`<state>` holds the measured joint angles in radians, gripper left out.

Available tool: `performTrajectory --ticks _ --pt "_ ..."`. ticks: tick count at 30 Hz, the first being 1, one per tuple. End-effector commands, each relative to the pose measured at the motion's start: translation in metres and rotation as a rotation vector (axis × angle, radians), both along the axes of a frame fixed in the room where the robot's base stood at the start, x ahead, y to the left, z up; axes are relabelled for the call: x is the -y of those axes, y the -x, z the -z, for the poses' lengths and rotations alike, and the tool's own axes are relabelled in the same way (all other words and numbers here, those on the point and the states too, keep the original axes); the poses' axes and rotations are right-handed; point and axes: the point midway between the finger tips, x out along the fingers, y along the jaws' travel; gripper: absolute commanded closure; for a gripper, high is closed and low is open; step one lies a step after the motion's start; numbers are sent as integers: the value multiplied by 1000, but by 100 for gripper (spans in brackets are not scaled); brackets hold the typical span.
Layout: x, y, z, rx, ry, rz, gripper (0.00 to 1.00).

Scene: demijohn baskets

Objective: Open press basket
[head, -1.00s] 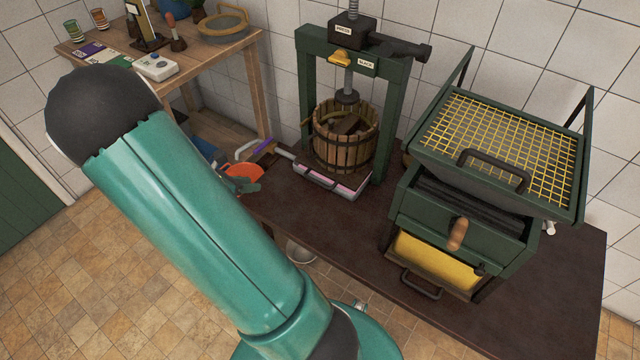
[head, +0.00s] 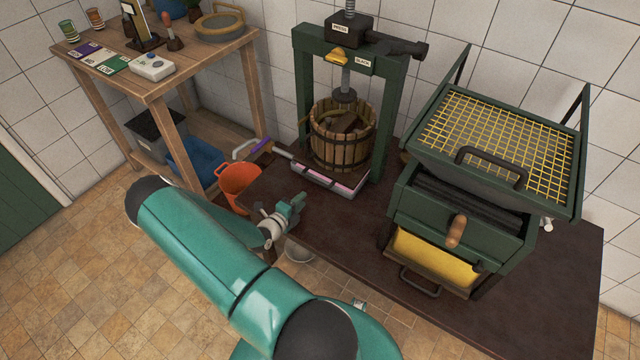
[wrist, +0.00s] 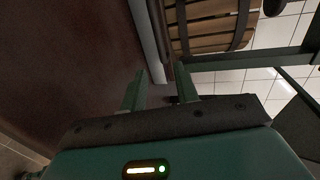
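The press basket (head: 342,137) is a round basket of wooden staves with dark hoops. It stands on a tray (head: 330,184) with pink liquid inside the green press frame (head: 390,125). The press plate and wooden blocks show at its top. My gripper (head: 298,203) is over the front left edge of the dark table, apart from the basket and to its lower left. In the wrist view my gripper (wrist: 160,88) has its two fingers apart with nothing between them. The basket's staves (wrist: 212,28) show at the top of that view, beyond the fingers.
A green crusher (head: 460,225) with a yellow grid hopper stands right of the press. An orange bucket (head: 238,180) is left of the table. A wooden shelf (head: 180,75) stands at the back left.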

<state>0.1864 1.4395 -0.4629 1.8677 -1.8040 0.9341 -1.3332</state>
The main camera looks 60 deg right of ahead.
Motion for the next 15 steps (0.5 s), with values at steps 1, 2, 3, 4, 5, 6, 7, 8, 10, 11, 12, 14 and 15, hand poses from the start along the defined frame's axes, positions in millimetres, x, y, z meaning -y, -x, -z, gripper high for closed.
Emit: performTrajectory --ticks 1,2,3,4,5,6,7,8,10,11,12,14,15 --pt "7 2 1 2 1 4 70" --pt "12 3 2 2 1 4 70" --pt "18 4 3 2 1 5 70" --pt "23 5 5 3 1 5 70" --pt "29 6 6 4 2 5 70" --pt "37 7 7 4 2 6 70" --pt "43 8 9 5 2 5 70" --pt "48 10 10 5 2 6 70" --pt "62 11 13 5 1 6 70" --pt "68 12 14 6 1 6 70" --pt "75 14 15 5 2 6 70" --pt "87 15 18 5 1 5 70" --pt "94 17 20 6 1 6 70"
